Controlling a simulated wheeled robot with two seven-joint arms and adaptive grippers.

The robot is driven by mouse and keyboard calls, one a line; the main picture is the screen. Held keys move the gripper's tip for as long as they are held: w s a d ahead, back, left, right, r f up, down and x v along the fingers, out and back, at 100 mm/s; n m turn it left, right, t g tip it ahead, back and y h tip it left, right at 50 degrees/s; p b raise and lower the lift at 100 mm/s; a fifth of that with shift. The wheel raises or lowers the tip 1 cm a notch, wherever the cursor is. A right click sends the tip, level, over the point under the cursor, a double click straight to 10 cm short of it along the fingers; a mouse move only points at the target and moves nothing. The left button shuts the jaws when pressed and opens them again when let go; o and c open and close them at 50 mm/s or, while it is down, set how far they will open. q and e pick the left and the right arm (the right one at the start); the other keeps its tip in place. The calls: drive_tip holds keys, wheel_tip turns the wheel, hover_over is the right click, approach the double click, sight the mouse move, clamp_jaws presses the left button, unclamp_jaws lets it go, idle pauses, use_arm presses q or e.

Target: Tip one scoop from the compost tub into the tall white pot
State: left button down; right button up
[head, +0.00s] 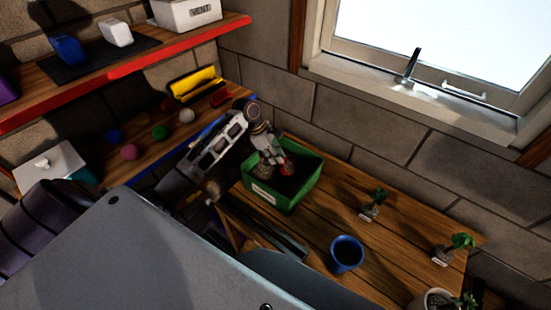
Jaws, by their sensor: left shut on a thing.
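The compost tub (276,199) is a green box with a pale label and dark contents, standing on the wooden bench. My left gripper (284,168) points down over the tub and is shut on a small red thing (288,164), which looks like the scoop's handle. The rest of the scoop is hidden or too dark to make out. A whitish pot (432,299) with a dark inside is cut off by the bottom edge at the right; it may be the tall white pot, but its height does not show. My right gripper is not in view.
A blue pot (347,257) stands between the tub and the whitish pot. Small potted plants (370,211) (441,257) stand along the wall side. A red-edged shelf (130,67) hangs at upper left, above coloured balls (160,132). Bare bench lies right of the tub.

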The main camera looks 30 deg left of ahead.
use_arm(q)
wheel_tip(320, 180, up, 12)
drive_tip(key=shift+r, duration=0.15)
idle(1.5)
idle(0.3)
